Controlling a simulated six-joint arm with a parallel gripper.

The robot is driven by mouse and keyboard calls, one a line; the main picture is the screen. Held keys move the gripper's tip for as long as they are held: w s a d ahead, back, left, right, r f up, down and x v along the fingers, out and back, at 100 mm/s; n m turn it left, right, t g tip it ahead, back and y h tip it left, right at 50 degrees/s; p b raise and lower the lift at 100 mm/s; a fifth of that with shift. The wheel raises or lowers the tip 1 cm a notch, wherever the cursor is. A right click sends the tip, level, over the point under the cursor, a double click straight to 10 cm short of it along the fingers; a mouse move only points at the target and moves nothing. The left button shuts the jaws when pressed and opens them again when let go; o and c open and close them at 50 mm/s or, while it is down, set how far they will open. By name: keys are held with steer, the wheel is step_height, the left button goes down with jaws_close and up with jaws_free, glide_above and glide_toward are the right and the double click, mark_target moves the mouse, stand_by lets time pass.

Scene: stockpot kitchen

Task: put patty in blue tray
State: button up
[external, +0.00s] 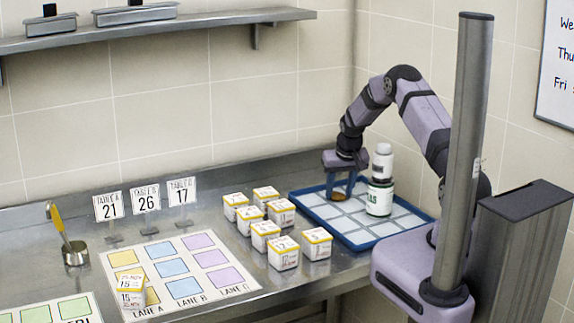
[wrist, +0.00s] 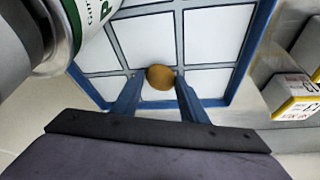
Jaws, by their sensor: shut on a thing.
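The blue tray (external: 360,238) lies on the steel counter at the right, with a blue rim and a grid of white compartments; its rim also shows in the wrist view (wrist: 262,45). The patty (wrist: 160,77) is a small round brown disc, seen over the tray between my fingertips. In the external view the patty (external: 340,194) is a small brown patch, partly hidden by the fingers. My gripper (external: 338,188) points down over the back part of the tray, its blue fingers shut on the patty. I cannot tell whether the patty touches the tray floor.
Several white and yellow boxes (external: 284,252) stand left of the tray. A lane mat (external: 178,270) and number cards (external: 145,197) are further left.

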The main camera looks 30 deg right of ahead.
steer(key=shift+f, duration=0.15)
steer(key=o, duration=1)
steer(key=shift+r, duration=0.3)
steer(key=b+v, duration=0.3)
steer(key=v, duration=0.9)
